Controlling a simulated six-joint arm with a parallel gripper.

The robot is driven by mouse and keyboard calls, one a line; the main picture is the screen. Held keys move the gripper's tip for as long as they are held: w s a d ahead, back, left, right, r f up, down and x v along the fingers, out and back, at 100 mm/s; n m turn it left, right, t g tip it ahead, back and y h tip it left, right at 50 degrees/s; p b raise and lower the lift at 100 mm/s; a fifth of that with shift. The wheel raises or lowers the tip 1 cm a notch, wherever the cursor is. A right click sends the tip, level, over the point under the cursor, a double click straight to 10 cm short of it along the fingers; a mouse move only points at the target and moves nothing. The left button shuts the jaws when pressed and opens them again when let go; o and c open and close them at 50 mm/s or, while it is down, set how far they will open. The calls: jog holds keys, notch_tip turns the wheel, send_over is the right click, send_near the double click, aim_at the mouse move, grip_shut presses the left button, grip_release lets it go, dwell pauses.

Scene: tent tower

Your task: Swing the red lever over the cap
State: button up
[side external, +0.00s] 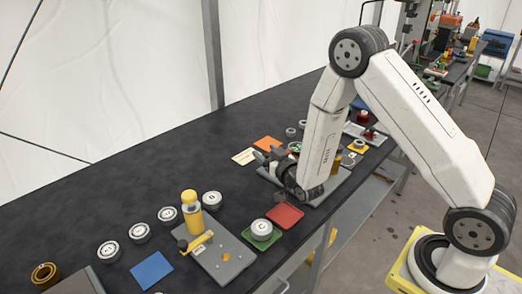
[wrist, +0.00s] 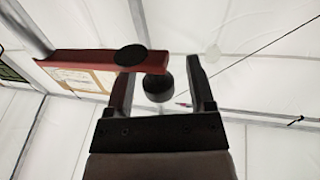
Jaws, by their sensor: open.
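The red lever (wrist: 85,60) crosses the upper left of the wrist view, with a dark round disc on it. A black ball knob (wrist: 158,88) sits at its right end, between the two fingers of my gripper (wrist: 160,75). The fingers are open on either side of the knob, and a gap shows at the right finger. In the side view, my gripper (side external: 278,165) is low over a grey plate (side external: 333,190), and my arm hides much of that fixture. I cannot make out the cap under the red lever in either view.
A second grey plate (side external: 228,262) carries a yellow lever (side external: 201,241) and a yellow bottle-like post (side external: 190,205). Several white-topped round pieces, a red mat (side external: 285,216), a blue mat (side external: 151,270) and an orange mat (side external: 267,143) lie around.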

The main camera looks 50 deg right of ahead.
jog(key=shift+w+d, duration=0.1)
jog(key=shift+w, duration=0.25)
grip_shut()
dwell(1.3)
